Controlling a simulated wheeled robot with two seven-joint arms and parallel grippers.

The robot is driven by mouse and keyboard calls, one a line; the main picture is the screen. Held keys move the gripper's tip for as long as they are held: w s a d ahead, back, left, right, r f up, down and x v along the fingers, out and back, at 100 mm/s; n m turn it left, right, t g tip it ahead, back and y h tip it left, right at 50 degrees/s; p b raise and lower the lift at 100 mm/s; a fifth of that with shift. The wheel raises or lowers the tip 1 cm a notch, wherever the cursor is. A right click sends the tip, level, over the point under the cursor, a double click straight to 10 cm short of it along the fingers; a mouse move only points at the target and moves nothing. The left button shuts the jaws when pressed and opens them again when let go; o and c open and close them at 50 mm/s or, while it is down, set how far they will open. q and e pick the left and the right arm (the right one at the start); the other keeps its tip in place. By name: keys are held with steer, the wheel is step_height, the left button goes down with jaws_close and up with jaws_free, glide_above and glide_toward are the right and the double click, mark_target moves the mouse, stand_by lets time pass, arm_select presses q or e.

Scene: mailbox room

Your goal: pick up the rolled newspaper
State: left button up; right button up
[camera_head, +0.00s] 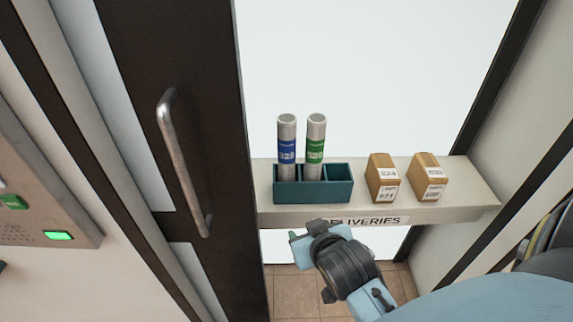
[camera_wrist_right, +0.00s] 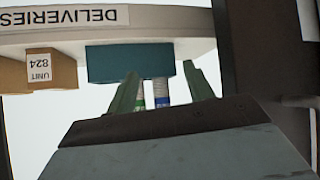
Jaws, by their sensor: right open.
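Two grey rolled newspapers stand upright in a teal divided holder (camera_head: 313,190) on the deliveries shelf. The left one has a blue label (camera_head: 287,150); the right one has a green label (camera_head: 316,150). Parts of the green-labelled roll (camera_wrist_right: 140,103) and blue-labelled roll (camera_wrist_right: 162,101) show beyond the holder (camera_wrist_right: 130,64) in the upside-down right wrist view. My right gripper (camera_head: 300,235) is in front of and below the shelf edge in the head view. Its green fingers (camera_wrist_right: 159,70) are open and empty, pointing toward the holder, apart from the rolls. My left gripper is not in view.
Two brown parcels (camera_head: 383,177) (camera_head: 427,176) stand on the shelf (camera_head: 470,190) right of the holder. A dark door frame with a metal handle (camera_head: 180,160) is at the left. A panel with green lit buttons (camera_head: 58,236) is far left.

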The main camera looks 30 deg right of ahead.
mark_target(288, 138)
steer(key=w+d+r+m+t+h, duration=0.2)
steer(key=w+r+t+h, duration=0.2)
steer(key=w+r+t, duration=0.45)
steer(key=shift+g, duration=0.95)
steer(key=w+d, duration=0.1)
steer(key=w, duration=0.1)
steer(key=w+d+r, duration=0.1)
steer(key=w, duration=0.1)
steer(key=w+d+r, duration=0.1)
steer(key=w, duration=0.2)
steer(key=shift+w+d, duration=0.1)
steer(key=x, duration=0.5)
steer(key=shift+d+r+p, duration=0.15)
steer(key=shift+r+p, duration=0.1)
steer(key=shift+p, duration=0.15)
steer(key=shift+m, duration=0.3)
steer(key=c, duration=1.1)
